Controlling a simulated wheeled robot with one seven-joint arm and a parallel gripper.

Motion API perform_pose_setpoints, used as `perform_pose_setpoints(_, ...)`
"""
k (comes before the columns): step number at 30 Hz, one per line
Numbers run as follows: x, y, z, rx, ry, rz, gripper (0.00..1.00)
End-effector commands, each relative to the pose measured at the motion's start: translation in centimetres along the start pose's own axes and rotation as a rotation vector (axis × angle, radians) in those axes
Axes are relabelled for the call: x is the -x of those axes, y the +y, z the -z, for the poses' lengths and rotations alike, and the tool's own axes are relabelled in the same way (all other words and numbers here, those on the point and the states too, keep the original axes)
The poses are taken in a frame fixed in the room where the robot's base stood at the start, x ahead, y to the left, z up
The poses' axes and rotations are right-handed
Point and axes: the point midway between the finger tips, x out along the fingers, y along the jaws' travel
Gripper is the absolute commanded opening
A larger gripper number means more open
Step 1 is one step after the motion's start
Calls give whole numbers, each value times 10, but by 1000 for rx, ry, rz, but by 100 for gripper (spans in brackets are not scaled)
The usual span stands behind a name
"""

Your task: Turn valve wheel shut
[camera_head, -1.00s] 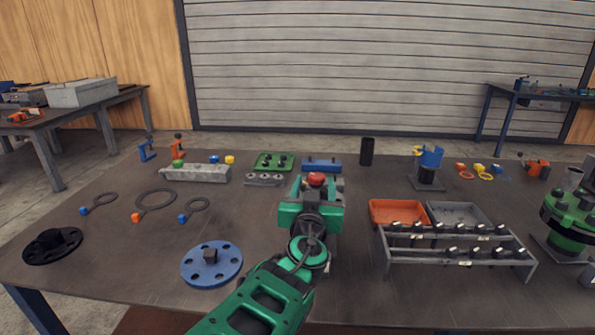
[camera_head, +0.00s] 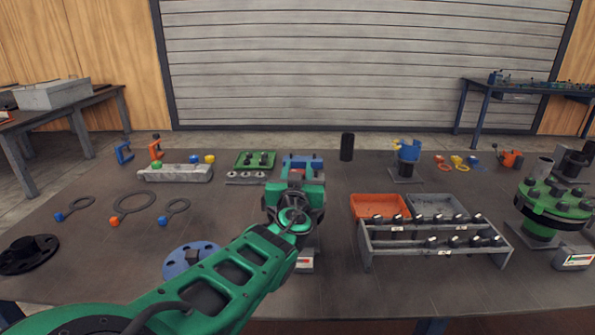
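I cannot clearly make out a valve wheel. At the right stands a green flanged pipe (camera_head: 550,205) with dark bolts around its top flange. A dark fitting (camera_head: 574,161) stands behind it, partly cut off by the picture edge. My gripper (camera_head: 303,172) is over the middle of the table, left of the pipe and well apart from it. It points away from the camera, in front of a blue block (camera_head: 301,160). Its fingers are hidden by my own wrist, so I cannot tell whether they are open or hold anything.
A grey rack (camera_head: 437,251) with several bolts stands between gripper and pipe, with an orange tray (camera_head: 379,206) and a grey tray (camera_head: 436,205) behind. A blue disc (camera_head: 180,266) is partly hidden by my arm. A black cylinder (camera_head: 347,147) stands at the back.

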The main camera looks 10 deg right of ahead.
Motion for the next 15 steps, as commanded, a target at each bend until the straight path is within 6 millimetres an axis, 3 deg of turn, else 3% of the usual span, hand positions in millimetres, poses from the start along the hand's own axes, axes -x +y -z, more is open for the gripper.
perform_pose_setpoints(15,0,2,0,-1,-1,-106,11)
